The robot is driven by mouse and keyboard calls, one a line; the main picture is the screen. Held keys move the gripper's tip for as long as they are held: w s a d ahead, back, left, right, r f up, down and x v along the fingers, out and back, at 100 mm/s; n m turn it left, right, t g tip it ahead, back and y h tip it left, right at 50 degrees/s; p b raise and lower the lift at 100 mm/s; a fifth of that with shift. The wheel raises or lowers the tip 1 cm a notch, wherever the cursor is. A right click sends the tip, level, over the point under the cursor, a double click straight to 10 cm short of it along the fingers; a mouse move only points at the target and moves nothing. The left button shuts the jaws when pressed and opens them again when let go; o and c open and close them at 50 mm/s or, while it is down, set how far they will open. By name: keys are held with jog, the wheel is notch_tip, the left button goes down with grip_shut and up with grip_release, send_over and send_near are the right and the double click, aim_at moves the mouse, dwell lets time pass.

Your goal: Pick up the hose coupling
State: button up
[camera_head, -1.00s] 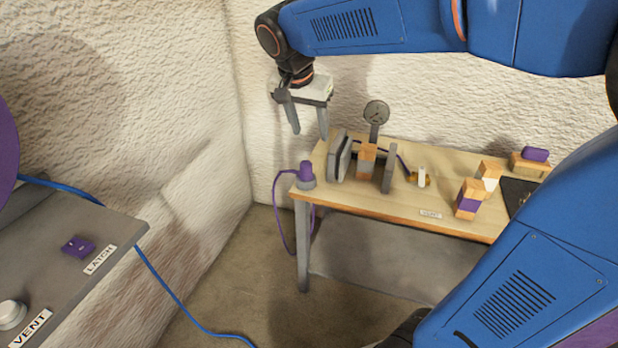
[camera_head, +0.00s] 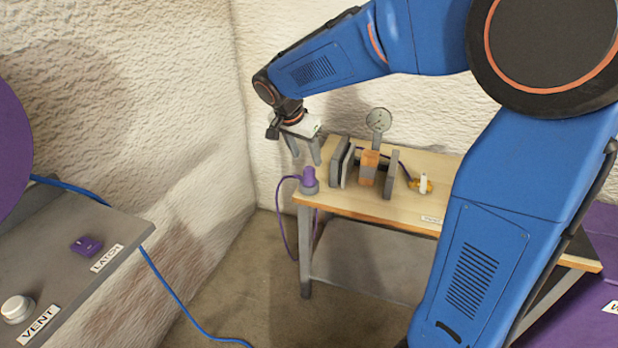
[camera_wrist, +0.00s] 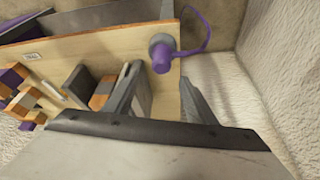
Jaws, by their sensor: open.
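The hose coupling (camera_head: 309,179) is a purple cylinder on a grey round base at the left end of the wooden table (camera_head: 390,208). A purple hose runs from it and hangs down past the table's edge. In the wrist view the coupling (camera_wrist: 161,54) shows beyond my fingers, standing apart from them. My gripper (camera_head: 304,160) is open and empty, pointing down just above the coupling in the head view. In the wrist view my gripper's fingers (camera_wrist: 160,100) reach in from below, and one partly covers the table.
Grey upright plates (camera_head: 338,162) and an orange-topped block (camera_head: 368,168) stand right of the coupling. A round gauge (camera_head: 378,120) rises behind them. The rough wall is close behind. A grey panel (camera_head: 70,260) is at the left.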

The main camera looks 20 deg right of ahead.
aim_at(309, 168)
jog(key=shift+a+x, duration=0.2)
jog(key=shift+x, duration=3.45)
jog(key=shift+s+f, duration=0.1)
jog(key=shift+c, duration=0.4)
jog(key=c, duration=1.1)
jog(key=shift+o, duration=0.2)
